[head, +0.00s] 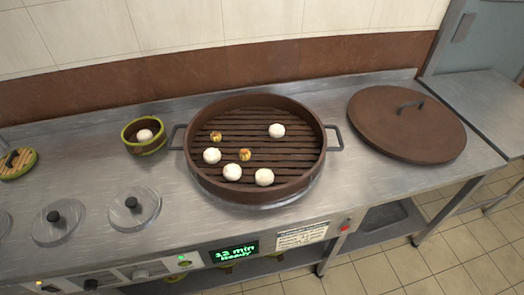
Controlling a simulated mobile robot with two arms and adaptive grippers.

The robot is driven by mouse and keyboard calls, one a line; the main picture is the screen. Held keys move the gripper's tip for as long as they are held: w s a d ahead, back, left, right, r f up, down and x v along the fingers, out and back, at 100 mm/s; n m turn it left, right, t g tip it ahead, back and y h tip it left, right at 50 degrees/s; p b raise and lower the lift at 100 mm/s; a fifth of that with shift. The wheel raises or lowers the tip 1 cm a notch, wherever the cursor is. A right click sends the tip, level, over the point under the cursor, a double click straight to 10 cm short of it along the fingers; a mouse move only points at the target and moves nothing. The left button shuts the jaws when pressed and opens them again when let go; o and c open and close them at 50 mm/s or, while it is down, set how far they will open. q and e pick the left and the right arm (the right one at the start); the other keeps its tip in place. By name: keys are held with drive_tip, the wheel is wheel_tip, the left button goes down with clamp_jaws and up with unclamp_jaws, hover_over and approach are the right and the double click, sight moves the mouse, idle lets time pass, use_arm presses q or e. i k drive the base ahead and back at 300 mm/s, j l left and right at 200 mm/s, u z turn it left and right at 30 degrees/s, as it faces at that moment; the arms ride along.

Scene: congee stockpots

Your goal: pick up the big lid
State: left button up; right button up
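The big lid (390,131) is a round brown disc with a dark grey bar handle (411,105) on top. It lies flat on the right part of the steel counter in the head view, apart from the large steamer to its left. Nothing touches or covers it. Neither of my grippers shows in the head view.
A round brown steamer (322,165) with side handles holds several white buns and two yellowish pieces. A small green-rimmed basket (132,148) with a bun stands left of it. Small steel lids (147,203) lie front left. The counter (362,178) is clear between steamer and big lid.

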sight(405, 124)
drive_tip(key=i+l+u, duration=0.15)
drive_tip(key=l, duration=0.45)
drive_tip(key=l+u, duration=0.1)
drive_tip(key=l, duration=0.55)
drive_tip(key=i, duration=0.05)
